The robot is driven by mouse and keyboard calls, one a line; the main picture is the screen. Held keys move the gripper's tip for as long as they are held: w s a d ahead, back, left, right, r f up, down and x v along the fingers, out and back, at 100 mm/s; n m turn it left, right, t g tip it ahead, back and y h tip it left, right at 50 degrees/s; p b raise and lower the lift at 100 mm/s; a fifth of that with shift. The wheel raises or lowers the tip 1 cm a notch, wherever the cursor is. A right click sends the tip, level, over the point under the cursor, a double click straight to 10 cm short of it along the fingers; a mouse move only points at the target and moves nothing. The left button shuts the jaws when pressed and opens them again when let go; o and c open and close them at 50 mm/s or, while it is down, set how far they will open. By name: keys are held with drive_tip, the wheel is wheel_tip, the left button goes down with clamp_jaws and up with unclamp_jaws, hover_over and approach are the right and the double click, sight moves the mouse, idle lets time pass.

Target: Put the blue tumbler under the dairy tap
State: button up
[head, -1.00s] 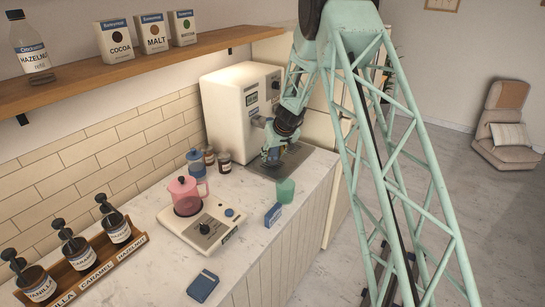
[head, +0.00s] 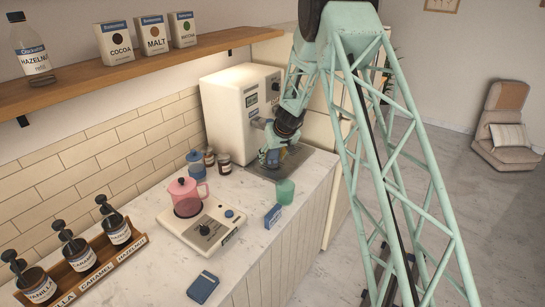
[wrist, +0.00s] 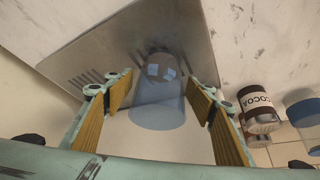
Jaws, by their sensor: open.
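The clear bluish tumbler (wrist: 158,105) stands on the grey drip tray (wrist: 190,28) in the wrist view. My gripper (wrist: 160,93) is open, with one yellow-padded finger on each side of the tumbler and visible gaps between. In the head view my gripper (head: 273,158) is low over the drip tray (head: 262,173), in front of the cream dispenser (head: 240,105); it largely hides the tumbler there. The dispenser's taps are mostly hidden behind my wrist, and I cannot tell which is the dairy tap.
A green cup (head: 285,191) stands close at the tray's front edge, with a blue box (head: 273,215) nearby. Jars (head: 223,163) and a blue-lidded container (head: 196,165) stand left of the tray. A pink pitcher (head: 186,196) sits on a scale-like base.

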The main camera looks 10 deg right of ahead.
drive_tip(key=shift+s+f, duration=0.15)
drive_tip(key=shift+r+p, duration=0.65)
drive_tip(key=shift+p, duration=0.05)
drive_tip(key=v, duration=1.1)
drive_tip(key=shift+r, duration=0.3)
drive_tip(key=shift+r, duration=0.1)
